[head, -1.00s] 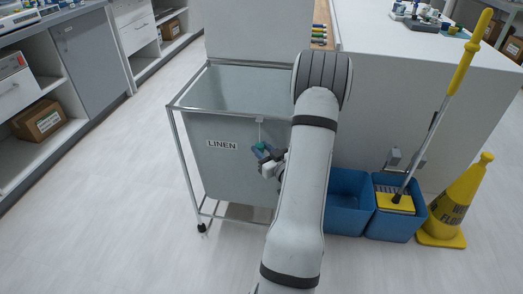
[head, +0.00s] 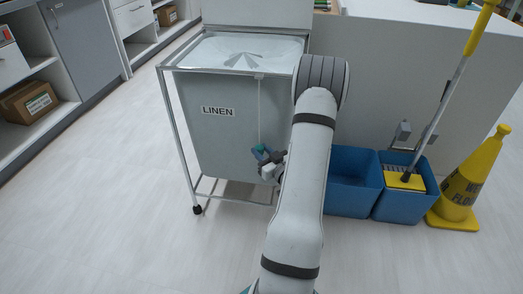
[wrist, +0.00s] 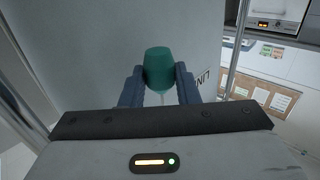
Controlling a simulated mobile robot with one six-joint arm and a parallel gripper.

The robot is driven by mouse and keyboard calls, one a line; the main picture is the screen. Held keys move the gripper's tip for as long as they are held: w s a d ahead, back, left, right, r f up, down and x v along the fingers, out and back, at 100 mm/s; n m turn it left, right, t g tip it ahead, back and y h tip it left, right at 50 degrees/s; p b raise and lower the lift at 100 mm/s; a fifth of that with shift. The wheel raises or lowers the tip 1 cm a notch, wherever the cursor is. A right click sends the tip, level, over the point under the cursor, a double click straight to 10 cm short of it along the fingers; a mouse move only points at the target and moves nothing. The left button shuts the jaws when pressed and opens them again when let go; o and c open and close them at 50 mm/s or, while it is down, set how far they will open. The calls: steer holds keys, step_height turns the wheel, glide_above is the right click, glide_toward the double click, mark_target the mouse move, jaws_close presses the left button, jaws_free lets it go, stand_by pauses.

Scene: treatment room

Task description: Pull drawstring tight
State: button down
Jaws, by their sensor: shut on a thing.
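The grey linen hamper bag (head: 215,140) with a "LINEN" label hangs in a metal frame. Pale fabric (head: 225,50) spans its top, with folds gathering toward a darker spot near the back middle. A thin pale drawstring (head: 260,110) runs straight down from the front rim to a small teal toggle (head: 260,148). My gripper (head: 267,158) is shut on the toggle, low in front of the bag. The wrist view shows the green toggle (wrist: 159,62) between both fingers of my gripper (wrist: 160,80). My arm hides the bag's right side.
The frame stands on casters (head: 197,209). Blue mop buckets (head: 350,185), a mop (head: 452,90) and a yellow cone (head: 462,185) stand to the right, by a white counter (head: 420,60). Open floor (head: 120,220) lies to the left and in front.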

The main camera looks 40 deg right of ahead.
steer(key=shift+f, duration=0.4)
steer(key=c, duration=1.4)
jaws_free()
steer(key=o, duration=0.3)
steer(key=shift+r, duration=0.1)
steer(key=s+p, duration=0.2)
steer(key=s, duration=0.6)
steer(key=shift+a, duration=0.35)
